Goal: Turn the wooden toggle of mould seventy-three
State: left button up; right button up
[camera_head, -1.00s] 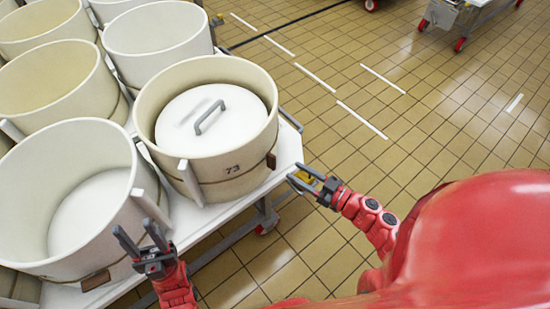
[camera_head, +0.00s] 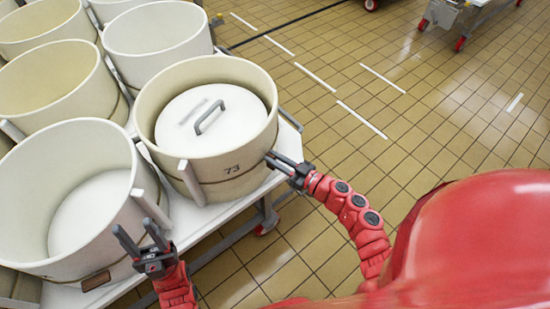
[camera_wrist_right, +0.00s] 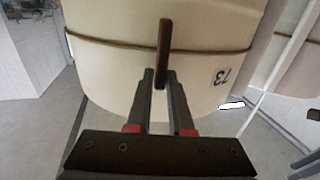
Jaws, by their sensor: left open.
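Mould seventy-three (camera_head: 225,170) is a cream round tub with "73" on its wall and a white lid with a grey handle inside; its wall also shows in the right wrist view (camera_wrist_right: 110,75). A cord runs around it. Its wooden toggle (camera_wrist_right: 164,40) is a dark upright bar across the cord; the fingertips hide it in the head view. My right gripper (camera_head: 269,158) is at the mould's right side. In the right wrist view its fingertips (camera_wrist_right: 161,74) close around the toggle's lower part. My left gripper (camera_head: 136,238) is open and empty in front of the neighbouring tub.
The neighbouring open tub (camera_head: 70,140) stands left of mould seventy-three, with more tubs behind. They share a white table (camera_head: 205,222) whose edge lies under my right gripper. A wheeled cart (camera_head: 470,15) stands far back.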

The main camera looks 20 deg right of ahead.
grip_shut()
jog(key=n+b, duration=0.2)
jog(key=n, duration=0.1)
jog(key=a+n, duration=0.1)
jog(key=shift+s+f+n+b, duration=0.3)
jog(key=shift+s+b, duration=0.05)
jog(key=shift+b, duration=0.05)
jog(key=n+b, duration=0.1)
jog(key=n, duration=0.1)
jog(key=n+b, duration=0.1)
jog(key=shift+s+a+f+n+b, duration=0.2)
jog(key=shift+a+f+n+b, duration=0.05)
jog(key=shift+a+n+b, duration=0.05)
jog(key=n+b, duration=0.3)
jog(key=f+n+b, duration=0.1)
jog(key=n, duration=0.1)
jog(key=shift+s+a+f+b, duration=0.1)
jog(key=shift+s+a+b, duration=0.15)
jog(key=shift+b, duration=0.05)
jog(key=shift+a+f+n+b, duration=0.1)
jog(key=shift+f+n+b, duration=0.05)
jog(key=shift+n+b, duration=0.9)
jog(key=shift+f+n+b, duration=0.15)
jog(key=shift+n+b, duration=0.6)
jog(key=shift+n, duration=0.5)
jog(key=o, duration=0.5)
grip_release()
